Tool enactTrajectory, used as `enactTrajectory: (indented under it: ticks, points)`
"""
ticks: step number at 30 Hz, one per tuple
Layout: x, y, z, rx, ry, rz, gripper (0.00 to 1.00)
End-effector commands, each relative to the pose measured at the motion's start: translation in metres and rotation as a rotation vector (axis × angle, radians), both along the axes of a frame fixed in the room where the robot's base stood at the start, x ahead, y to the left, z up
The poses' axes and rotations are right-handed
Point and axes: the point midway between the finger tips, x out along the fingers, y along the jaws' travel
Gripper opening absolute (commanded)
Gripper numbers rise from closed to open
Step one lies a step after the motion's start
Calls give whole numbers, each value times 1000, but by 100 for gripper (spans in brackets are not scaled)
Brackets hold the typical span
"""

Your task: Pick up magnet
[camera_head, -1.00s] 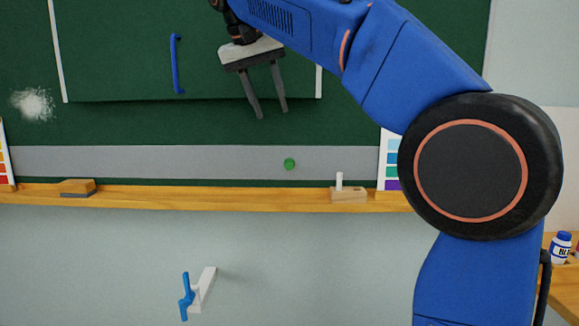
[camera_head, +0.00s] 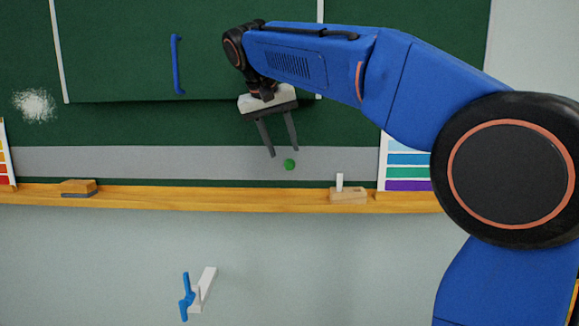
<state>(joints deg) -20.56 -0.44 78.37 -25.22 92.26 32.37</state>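The magnet is a small round green disc (camera_head: 290,164) on the grey strip (camera_head: 190,161) along the bottom of the green chalkboard. My gripper (camera_head: 284,154) points downward with its two dark fingers apart and nothing between them. Its fingertips are just above the magnet in the picture, with the magnet a little below and near the right fingertip. I cannot tell how far the fingers are from the board in depth.
A wooden ledge (camera_head: 250,199) runs below the board. It holds an eraser (camera_head: 77,187) at left and a wooden block (camera_head: 348,195) with a white chalk (camera_head: 339,182). A blue handle (camera_head: 177,64) is on the board panel; a blue-and-white lever (camera_head: 188,297) is on the wall below.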

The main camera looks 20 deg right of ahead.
Motion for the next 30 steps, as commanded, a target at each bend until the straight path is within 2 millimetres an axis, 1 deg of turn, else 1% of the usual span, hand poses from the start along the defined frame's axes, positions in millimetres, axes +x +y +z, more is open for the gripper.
enactTrajectory:
  ticks: [7, 12, 21, 22, 23, 24, 25, 30]
  points:
    - [9, -12, -30, -1, 3, -2, 39]
    - [15, -18, -46, 1, 1, -1, 39]
    - [16, -19, -49, 0, 0, 0, 39]
    - [16, -19, -49, 0, 0, 0, 34]
    - [16, -19, -49, 0, 0, 0, 27]
    - [16, -19, -49, 0, 0, 0, 18]
    - [16, -19, -49, 0, 0, 0, 11]
    - [16, -19, -49, 0, 0, 0, 11]
